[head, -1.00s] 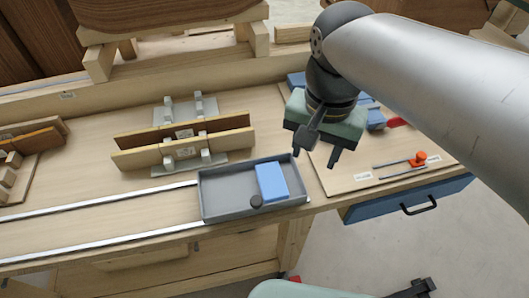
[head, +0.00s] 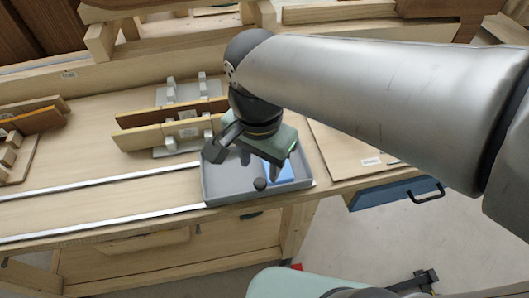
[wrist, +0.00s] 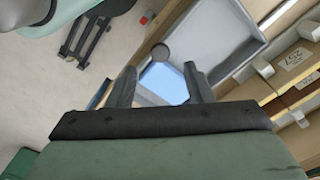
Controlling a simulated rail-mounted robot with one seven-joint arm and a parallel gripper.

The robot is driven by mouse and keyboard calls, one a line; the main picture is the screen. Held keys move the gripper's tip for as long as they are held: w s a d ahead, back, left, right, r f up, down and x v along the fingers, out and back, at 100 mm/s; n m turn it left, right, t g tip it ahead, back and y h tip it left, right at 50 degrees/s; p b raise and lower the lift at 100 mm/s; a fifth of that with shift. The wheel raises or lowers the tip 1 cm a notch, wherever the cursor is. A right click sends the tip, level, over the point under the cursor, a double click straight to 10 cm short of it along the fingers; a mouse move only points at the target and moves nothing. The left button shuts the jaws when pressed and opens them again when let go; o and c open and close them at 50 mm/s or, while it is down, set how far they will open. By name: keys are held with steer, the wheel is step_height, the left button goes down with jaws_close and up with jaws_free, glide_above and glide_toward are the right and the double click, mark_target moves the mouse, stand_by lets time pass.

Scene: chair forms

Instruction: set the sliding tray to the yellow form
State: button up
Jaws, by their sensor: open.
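The sliding tray (head: 212,192) is a shallow grey box at the right end of two pale rails. It holds a blue block (head: 282,173) and has a dark round knob (head: 260,184) near its front side. My gripper (head: 246,160) is open and hangs over the tray, hiding its back part. In the wrist view, the blue block (wrist: 163,82) lies in line between the open fingers (wrist: 160,84), with the knob (wrist: 160,52) just beyond. Contact cannot be told. Long clamped boards (head: 165,136) with yellowish-tan faces stand behind the rails; which is the yellow form is unclear.
The rails (head: 100,181) run clear to the left of the tray. More boards (head: 30,125) lie at the far left. A blue drawer (head: 395,195) with a black handle sits under the bench at right. The floor lies beyond the bench's front edge.

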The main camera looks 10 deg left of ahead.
mark_target(260, 182)
steer(key=shift+f, duration=2.75)
jaws_close()
